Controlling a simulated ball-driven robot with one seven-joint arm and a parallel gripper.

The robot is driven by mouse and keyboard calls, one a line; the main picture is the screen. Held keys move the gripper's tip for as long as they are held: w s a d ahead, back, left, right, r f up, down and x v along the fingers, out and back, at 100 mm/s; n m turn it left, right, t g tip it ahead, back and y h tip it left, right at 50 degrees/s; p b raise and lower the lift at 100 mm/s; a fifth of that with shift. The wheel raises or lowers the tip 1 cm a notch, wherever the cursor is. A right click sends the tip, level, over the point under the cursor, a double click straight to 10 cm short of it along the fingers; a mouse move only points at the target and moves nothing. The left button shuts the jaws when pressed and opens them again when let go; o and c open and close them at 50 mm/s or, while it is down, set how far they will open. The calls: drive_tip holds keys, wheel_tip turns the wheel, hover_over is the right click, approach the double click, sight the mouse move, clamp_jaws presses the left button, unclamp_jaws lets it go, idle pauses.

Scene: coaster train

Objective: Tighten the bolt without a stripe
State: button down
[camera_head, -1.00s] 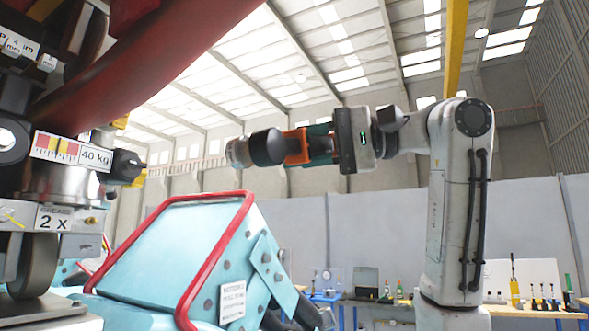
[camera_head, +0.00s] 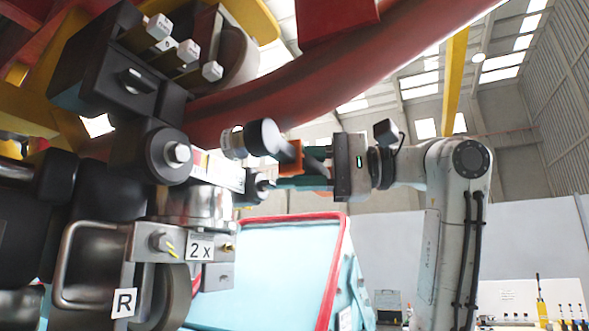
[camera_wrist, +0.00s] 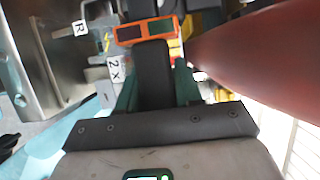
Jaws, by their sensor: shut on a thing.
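My gripper (camera_head: 306,168) is shut on a tool with an orange body (camera_head: 290,154), a black round housing (camera_head: 262,138) and a metal-ringed end (camera_head: 232,142) pointing left. In the wrist view the tool's orange part (camera_wrist: 147,30) shows beyond the gripper. A hex bolt (camera_head: 163,242) on the grey bracket has yellow stripe marks beside it. A silver hex bolt (camera_head: 178,152) on a round black hub shows no clear stripe. Pale hex heads (camera_head: 188,50) sit higher on a black block. The tool end looks apart from these bolts; its depth is hard to judge.
A thick red tube (camera_head: 300,85) passes just above the tool. A light-blue panel with a red rim (camera_head: 290,265) stands below. The wheel bracket carries an R label (camera_head: 123,303) and a 2x label (camera_head: 200,247). A workbench with tools is at the far right.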

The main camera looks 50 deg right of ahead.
drive_tip(key=shift+w+a+r, duration=0.15)
drive_tip(key=shift+w+a, duration=0.15)
drive_tip(key=shift+w, duration=0.05)
drive_tip(key=shift+w+a+p, duration=0.15)
drive_tip(key=shift+w+a, duration=0.1)
drive_tip(key=shift+w, duration=0.45)
drive_tip(key=shift+w+a+p, duration=0.2)
drive_tip(key=shift+w, duration=0.45)
drive_tip(key=shift+w+a+p, duration=0.15)
drive_tip(key=shift+w+a, duration=0.1)
drive_tip(key=shift+w, duration=0.45)
drive_tip(key=shift+w+a+p, duration=0.25)
drive_tip(key=shift+w+p, duration=0.2)
drive_tip(key=shift+w, duration=0.4)
drive_tip(key=shift+w+a+p, duration=0.25)
drive_tip(key=shift+w+p, duration=0.15)
drive_tip(key=shift+w, duration=0.4)
idle(2.7)
drive_tip(key=shift+s, duration=0.15)
idle(0.7)
